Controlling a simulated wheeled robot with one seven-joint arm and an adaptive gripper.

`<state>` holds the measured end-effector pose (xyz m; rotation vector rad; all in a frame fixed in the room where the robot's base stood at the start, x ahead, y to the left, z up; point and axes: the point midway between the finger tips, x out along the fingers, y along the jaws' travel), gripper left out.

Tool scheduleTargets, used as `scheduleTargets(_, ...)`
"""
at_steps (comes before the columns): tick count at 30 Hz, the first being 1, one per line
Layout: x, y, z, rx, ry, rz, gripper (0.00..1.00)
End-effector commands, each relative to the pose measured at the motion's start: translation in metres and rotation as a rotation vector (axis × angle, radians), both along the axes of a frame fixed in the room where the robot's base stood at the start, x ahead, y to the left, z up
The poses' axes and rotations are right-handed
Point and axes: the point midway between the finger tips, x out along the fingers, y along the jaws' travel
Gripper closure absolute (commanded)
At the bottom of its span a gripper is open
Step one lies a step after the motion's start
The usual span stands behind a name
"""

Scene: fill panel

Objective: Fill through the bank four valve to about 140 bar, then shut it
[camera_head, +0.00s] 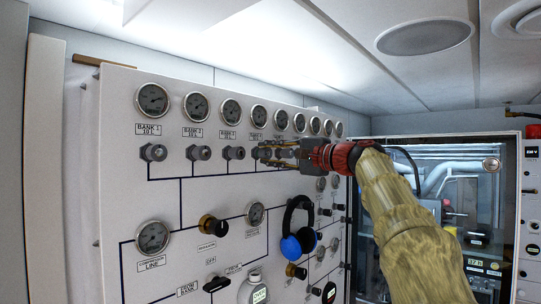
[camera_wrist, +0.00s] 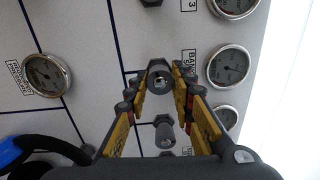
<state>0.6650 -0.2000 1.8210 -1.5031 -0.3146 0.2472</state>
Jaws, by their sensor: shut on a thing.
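The white fill panel (camera_head: 125,195) has a row of dark round valve knobs under a row of gauges. My gripper (camera_head: 264,154) reaches in from the right and is shut on the fourth knob from the left, the bank four valve. In the wrist view the bank four valve (camera_wrist: 160,80) sits between the fingertips (camera_wrist: 161,84). Its gauge (camera_wrist: 230,65) is beside it there and also shows in the head view (camera_head: 258,116); its reading is too small to tell. A lower gauge (camera_wrist: 47,75) has a pressure label; it also shows in the head view (camera_head: 256,213).
Neighbouring knobs are close: bank three (camera_head: 233,153) on the left and another (camera_wrist: 165,135) below in the wrist view. Blue-black headphones (camera_head: 298,230) hang below my gripper.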

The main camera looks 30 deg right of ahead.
Motion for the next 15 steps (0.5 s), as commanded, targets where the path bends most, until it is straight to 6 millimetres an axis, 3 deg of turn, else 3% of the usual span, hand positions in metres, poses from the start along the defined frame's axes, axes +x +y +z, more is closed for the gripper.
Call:
scheduleTargets(10, 0.0003, -0.0001, -0.0007, 0.001, 0.001, 0.000, 0.58)
scheduleTargets(15, 0.0001, 0.0000, -0.0004, 0.001, 0.000, 0.000, 0.57)
